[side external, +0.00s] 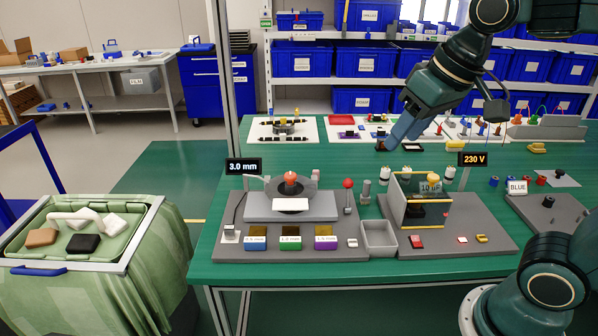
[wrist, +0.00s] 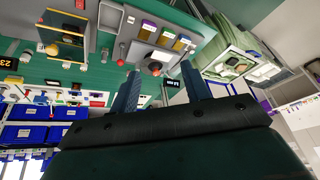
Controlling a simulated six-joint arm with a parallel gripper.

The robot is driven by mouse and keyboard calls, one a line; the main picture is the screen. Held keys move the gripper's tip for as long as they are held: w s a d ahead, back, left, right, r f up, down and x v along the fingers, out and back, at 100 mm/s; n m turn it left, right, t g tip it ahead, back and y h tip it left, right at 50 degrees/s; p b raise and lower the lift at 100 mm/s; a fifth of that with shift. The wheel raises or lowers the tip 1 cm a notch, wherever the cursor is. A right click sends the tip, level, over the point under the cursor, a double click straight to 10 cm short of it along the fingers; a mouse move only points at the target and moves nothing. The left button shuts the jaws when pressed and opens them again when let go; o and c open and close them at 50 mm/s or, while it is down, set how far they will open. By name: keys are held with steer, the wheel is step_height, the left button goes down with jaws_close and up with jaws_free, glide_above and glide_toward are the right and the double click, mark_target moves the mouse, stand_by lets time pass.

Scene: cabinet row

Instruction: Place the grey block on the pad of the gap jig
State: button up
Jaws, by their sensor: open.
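The gap jig (side external: 290,205) stands on a grey board (side external: 262,246) at the table's front left, under a "3.0 mm" display (side external: 244,166). It carries a round part with a red knob (side external: 290,178) and a white plate on its front. A small grey block (side external: 230,233) sits at the board's left front; I cannot be sure it is the task's block. Which surface is the pad is unclear. My gripper (side external: 393,140) is open and empty, above the table's back right, well away from the jig. In the wrist view its fingers (wrist: 160,74) are apart with nothing between.
Coloured gauge pieces with labels (side external: 290,241) line the board's front. A grey open bin (side external: 379,238) stands right of it, then a board with an upright housing (side external: 425,205). A red-topped lever (side external: 348,190) stands beside the jig. A green-draped cart (side external: 90,250) is at left.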

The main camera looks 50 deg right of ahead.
steer(key=s+f+n, duration=0.1)
steer(key=s+f, duration=0.3)
steer(key=s, duration=0.4)
steer(key=shift+d+f+t, duration=0.35)
steer(key=shift+f+t, duration=0.05)
